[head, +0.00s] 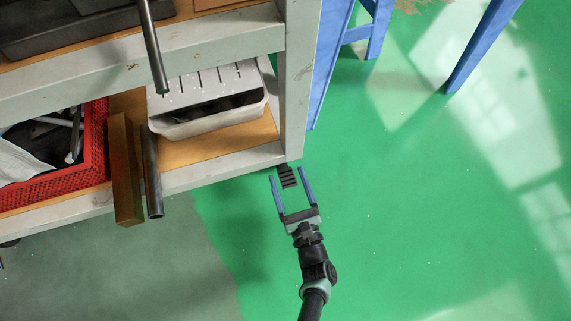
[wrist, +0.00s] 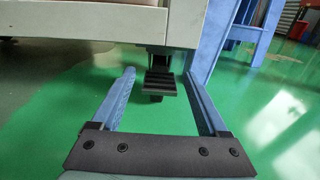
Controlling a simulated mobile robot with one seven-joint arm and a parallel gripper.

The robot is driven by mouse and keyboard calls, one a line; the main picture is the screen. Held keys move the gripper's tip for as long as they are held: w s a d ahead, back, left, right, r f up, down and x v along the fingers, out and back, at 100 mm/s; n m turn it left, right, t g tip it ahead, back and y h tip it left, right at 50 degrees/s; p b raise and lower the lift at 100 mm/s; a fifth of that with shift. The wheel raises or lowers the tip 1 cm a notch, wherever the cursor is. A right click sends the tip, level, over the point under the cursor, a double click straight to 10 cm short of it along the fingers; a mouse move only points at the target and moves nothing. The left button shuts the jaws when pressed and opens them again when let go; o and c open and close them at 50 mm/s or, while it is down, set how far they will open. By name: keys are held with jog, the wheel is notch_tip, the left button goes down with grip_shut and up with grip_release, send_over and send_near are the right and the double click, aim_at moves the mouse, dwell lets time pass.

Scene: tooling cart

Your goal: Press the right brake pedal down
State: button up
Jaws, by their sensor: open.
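The right brake pedal (head: 287,176) is a small black ribbed plate under the cart's right front corner. In the wrist view the pedal (wrist: 161,83) shows ahead of my gripper, roughly in line with the gap between the fingers. My gripper (head: 288,173) is open, with two blue fingers spread and nothing held between them. In the head view the fingertips lie on either side of the pedal; whether they are above it or level with it I cannot tell. In the wrist view my gripper (wrist: 158,72) shows no clear contact with the pedal. The caster behind the pedal is mostly hidden.
The grey cart (head: 297,80) carries a red basket (head: 95,140), a white perforated box (head: 205,125) and a wooden bar (head: 126,180) and dark pipe (head: 152,180) that stick out over its edge. A blue frame (head: 335,50) stands right of the cart. Green floor in front is clear.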

jog(key=shift+w+a, duration=0.1)
jog(key=shift+w, duration=0.15)
grip_shut()
jog(key=shift+f, duration=0.25)
jog(key=shift+t, duration=0.5)
dwell(0.4)
